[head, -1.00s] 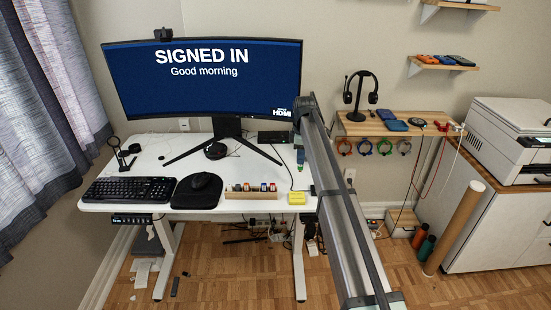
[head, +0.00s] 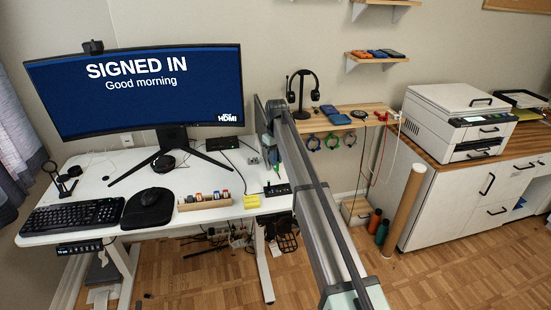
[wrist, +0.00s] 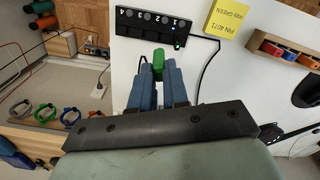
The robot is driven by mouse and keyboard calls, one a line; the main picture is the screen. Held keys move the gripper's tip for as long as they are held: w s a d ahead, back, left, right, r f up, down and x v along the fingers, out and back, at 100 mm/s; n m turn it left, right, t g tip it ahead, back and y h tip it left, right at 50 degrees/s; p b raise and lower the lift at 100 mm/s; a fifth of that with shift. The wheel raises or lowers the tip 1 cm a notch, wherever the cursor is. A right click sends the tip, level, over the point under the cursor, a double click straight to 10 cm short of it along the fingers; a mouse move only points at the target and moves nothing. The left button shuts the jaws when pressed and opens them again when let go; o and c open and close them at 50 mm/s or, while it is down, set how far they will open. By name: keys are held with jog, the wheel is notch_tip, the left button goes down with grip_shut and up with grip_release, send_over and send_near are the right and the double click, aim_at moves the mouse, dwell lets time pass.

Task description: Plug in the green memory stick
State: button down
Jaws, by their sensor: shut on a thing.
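The green memory stick (wrist: 158,62) is between the two blue fingers of my gripper (wrist: 158,76), which is shut on it. The stick's far end points at a black hub (wrist: 150,27) with a row of numbered ports and a small lit green light. The stick's end is close to the hub's near edge; I cannot tell whether it touches. In the head view the hub (head: 277,190) lies at the desk's right front corner, and my arm hides most of the gripper and the stick.
A yellow note (wrist: 228,18) reading PIN 4071 lies beside the hub; a rack of coloured items (wrist: 284,50) is beyond it. A black cable (wrist: 205,72) runs from the hub across the white desk (head: 105,170). A side shelf (head: 345,119) stands to the right.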

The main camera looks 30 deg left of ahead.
aim_at(276, 171)
jog(key=m, duration=0.4)
jog(key=shift+f, duration=0.1)
dwell(0.5)
jog(key=shift+f, duration=2.8)
jog(key=shift+f, duration=1.15)
jog(key=c, duration=1.1)
grip_release()
jog(key=shift+o, duration=0.2)
jog(key=shift+r, duration=0.1)
notch_tip(276, 171, up, 14)
jog(key=shift+f, duration=0.2)
